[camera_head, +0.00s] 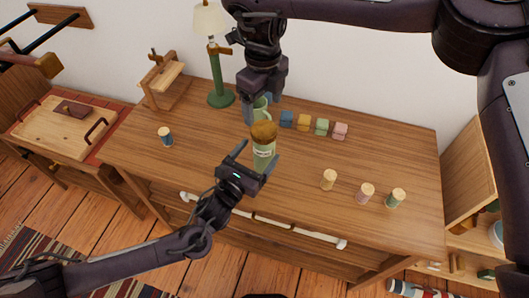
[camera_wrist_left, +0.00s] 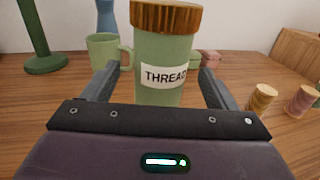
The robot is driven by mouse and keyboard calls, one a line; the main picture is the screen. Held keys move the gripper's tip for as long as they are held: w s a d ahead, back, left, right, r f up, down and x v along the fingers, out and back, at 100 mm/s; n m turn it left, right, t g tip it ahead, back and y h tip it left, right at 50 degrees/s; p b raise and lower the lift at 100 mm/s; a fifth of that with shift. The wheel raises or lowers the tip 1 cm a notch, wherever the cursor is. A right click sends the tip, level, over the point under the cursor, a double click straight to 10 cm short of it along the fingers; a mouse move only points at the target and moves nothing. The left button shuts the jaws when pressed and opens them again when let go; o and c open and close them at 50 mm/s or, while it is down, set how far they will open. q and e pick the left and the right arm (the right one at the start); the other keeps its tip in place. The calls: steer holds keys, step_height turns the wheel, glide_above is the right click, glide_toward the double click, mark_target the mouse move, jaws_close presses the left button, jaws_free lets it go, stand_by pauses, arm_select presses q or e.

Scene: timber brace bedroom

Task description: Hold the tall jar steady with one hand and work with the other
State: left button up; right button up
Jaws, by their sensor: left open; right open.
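The tall jar (camera_head: 263,151) is green with a brown cork-like lid and stands upright on the wooden table (camera_head: 215,150). In the left wrist view the jar (camera_wrist_left: 165,85) shows a white label reading "THREAD". My left gripper (camera_head: 257,164) is open, with its fingers on either side of the jar's lower part; I cannot tell whether they touch it. My right gripper (camera_head: 262,100) is open behind the jar, pointing down near a green mug (camera_head: 260,107). The mug (camera_wrist_left: 104,51) stands behind and left of the jar in the left wrist view.
Several thread spools (camera_head: 367,193) stand at the right, and a blue spool (camera_head: 166,136) at the left. A green lamp (camera_head: 216,75) and wooden stand (camera_head: 163,80) are at the back left.

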mark_target(258, 153)
arm_select(q)
steer(key=shift+x, duration=1.25)
arm_select(e)
steer(key=shift+w+d+f, duration=0.1)
steer(key=shift+w+d, duration=0.05)
arm_select(q)
steer(key=shift+w+d, duration=0.15)
steer(key=shift+w, duration=0.1)
steer(key=shift+c, duration=0.3)
